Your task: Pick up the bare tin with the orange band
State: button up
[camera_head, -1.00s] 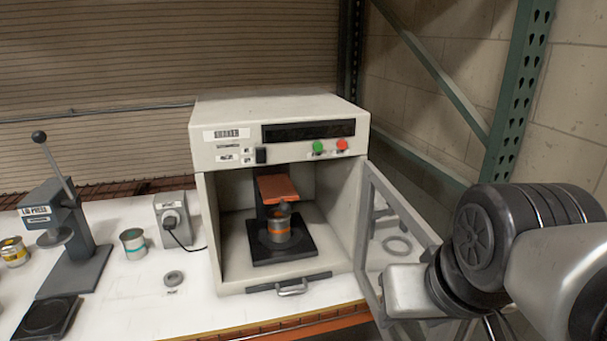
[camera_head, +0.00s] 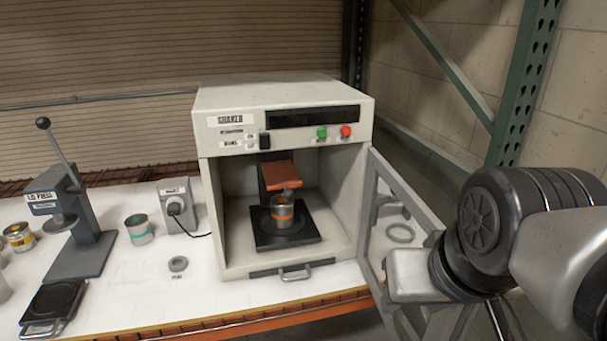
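The bare metal tin with the orange band (camera_head: 282,214) stands upright on the dark square base inside the open shaker cabinet (camera_head: 230,235). An orange-red plate (camera_head: 279,174) with a small dark knob under it is just above the tin; I cannot tell whether the knob touches it. My arm enters at the right, and its pale end block shows at or behind the open door's frame (camera_head: 371,230). My gripper's fingers cannot be seen.
The door swings open on the cabinet's right, near my arm. A teal-banded tin (camera_head: 139,229), a grey ring (camera_head: 178,264), a lid press (camera_head: 75,225), a small dial box (camera_head: 176,206) and a yellow-banded tin (camera_head: 19,237) stand to the left. White table lies clear before the ring.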

aim_at(282, 218)
jog(key=k+z, duration=0.1)
jog(key=k, duration=0.4)
jog(key=j+z, duration=0.2)
jog(key=z, duration=0.2)
jog(key=j+z, duration=0.2)
jog(key=z, duration=0.2)
jog(key=j+z, duration=0.2)
jog(key=z, duration=0.15)
jog(key=k+j+z, duration=0.15)
jog(key=j, duration=0.2)
jog(key=j+z, duration=0.15)
jog(key=j, duration=0.2)
jog(key=k+j+z, duration=0.15)
jog(key=j, duration=0.2)
jog(key=k+j, duration=0.2)
jog(key=j, duration=0.15)
jog(key=k+j, duration=0.2)
jog(key=j, duration=0.2)
